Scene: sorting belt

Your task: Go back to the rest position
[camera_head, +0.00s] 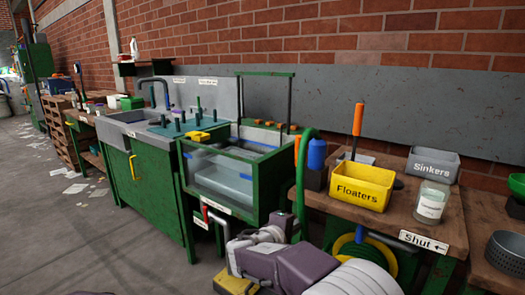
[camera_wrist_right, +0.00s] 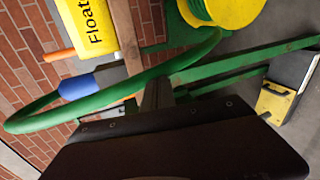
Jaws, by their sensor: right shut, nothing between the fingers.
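My right gripper (camera_head: 238,252) is low in front of the bench, at the bottom centre of the head view. It points left, with the grey and purple arm behind it. In the right wrist view its fingers (camera_wrist_right: 158,95) are together and hold nothing. A green hose (camera_wrist_right: 45,115) crosses close behind them in that picture; contact cannot be told. My left gripper does not show in the head view.
The water tank (camera_head: 222,180) stands in a green frame behind my right gripper. The hose (camera_head: 302,175) hangs beside it. A yellow Floaters bin (camera_head: 361,187), grey Sinkers bin (camera_head: 432,164) and jar (camera_head: 431,203) stand on the wooden bench. Floor at left is mostly open, with papers (camera_head: 76,188).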

